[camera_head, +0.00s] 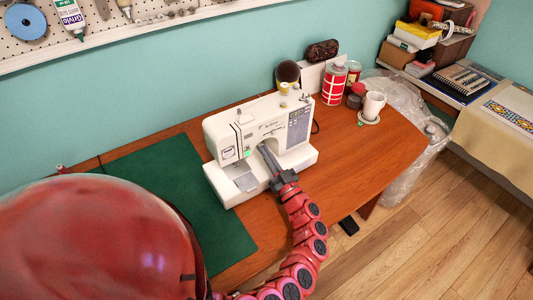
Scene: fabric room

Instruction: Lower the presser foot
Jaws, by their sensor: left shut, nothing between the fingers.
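The white sewing machine (270,121) stands on the wooden table. Its needle end faces left, above a grey plate on its bed (242,181). The presser foot and its lever are too small or hidden to make out. My left gripper (266,150) reaches in from the front, in the machine's throat under its arm, to the right of the needle end. Its long grey fingers are together and empty. I cannot tell whether the fingertips touch the machine. My right gripper is not in view.
A dark green mat (222,235) lies left of the machine. A red-and-white can (333,84), small jars and a white cup (373,104) on a coaster stand at the back right. The table (385,150) is clear right of the machine. A pegboard hangs above.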

